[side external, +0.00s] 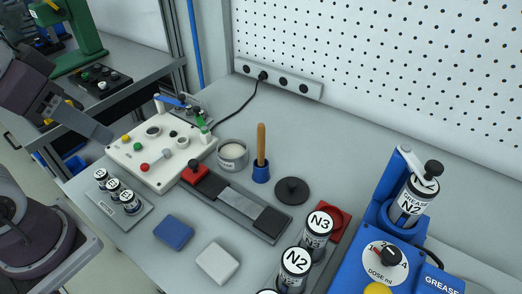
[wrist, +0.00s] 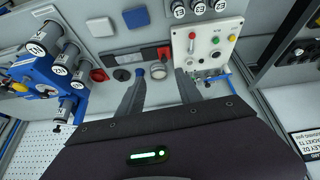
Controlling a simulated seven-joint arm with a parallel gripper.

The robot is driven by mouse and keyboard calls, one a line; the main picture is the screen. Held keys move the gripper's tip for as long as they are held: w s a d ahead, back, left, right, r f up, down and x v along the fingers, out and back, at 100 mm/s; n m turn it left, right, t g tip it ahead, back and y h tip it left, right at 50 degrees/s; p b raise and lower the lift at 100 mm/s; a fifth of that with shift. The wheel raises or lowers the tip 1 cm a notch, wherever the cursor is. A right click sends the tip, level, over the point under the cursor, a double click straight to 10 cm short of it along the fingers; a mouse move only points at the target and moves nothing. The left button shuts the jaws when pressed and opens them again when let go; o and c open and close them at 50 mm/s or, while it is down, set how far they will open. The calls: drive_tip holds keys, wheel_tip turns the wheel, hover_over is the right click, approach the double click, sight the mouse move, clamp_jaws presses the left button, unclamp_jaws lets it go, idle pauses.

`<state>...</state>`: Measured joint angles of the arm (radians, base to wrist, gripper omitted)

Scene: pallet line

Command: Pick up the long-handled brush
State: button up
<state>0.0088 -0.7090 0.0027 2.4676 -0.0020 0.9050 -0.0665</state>
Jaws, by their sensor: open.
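The long-handled brush (side external: 261,142) stands upright, its wooden handle up and its lower end in a small blue holder (side external: 261,173). The bristles are not visible. In the wrist view the blue holder (wrist: 139,73) shows just beside my left-hand finger, and the handle is hard to make out. My gripper (side external: 102,132) is at the far left in the side view, above the bench and well apart from the brush. In the wrist view its two fingers (wrist: 160,82) are spread, with nothing held between them.
A white pot (side external: 233,155) and a dark round disc (side external: 291,190) flank the brush. A grey rail (side external: 240,209) with a red block lies in front. A button panel (side external: 161,150) stands left, and a blue grease dispenser (side external: 385,260) with N canisters stands right.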

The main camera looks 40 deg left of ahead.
drive_tip(key=w+d+r+n+g, duration=0.2)
drive_tip(key=w+n, duration=0.4)
drive_tip(key=w, duration=0.3)
drive_tip(key=n+g, duration=0.3)
drive_tip(key=n, duration=1.2)
hover_over(261, 158)
drive_tip(key=w+a, duration=0.1)
drive_tip(key=a, duration=0.1)
wheel_tip(261, 158, down, 15)
drive_tip(key=shift+n, duration=0.4)
drive_tip(key=f, duration=0.2)
drive_tip(key=d+f, duration=0.1)
drive_tip(key=f, duration=0.3)
drive_tip(key=shift+s+d+f, duration=0.1)
drive_tip(key=shift+s+d, duration=0.05)
drive_tip(key=shift+d, duration=0.1)
drive_tip(key=shift+f, duration=0.45)
clamp_jaws()
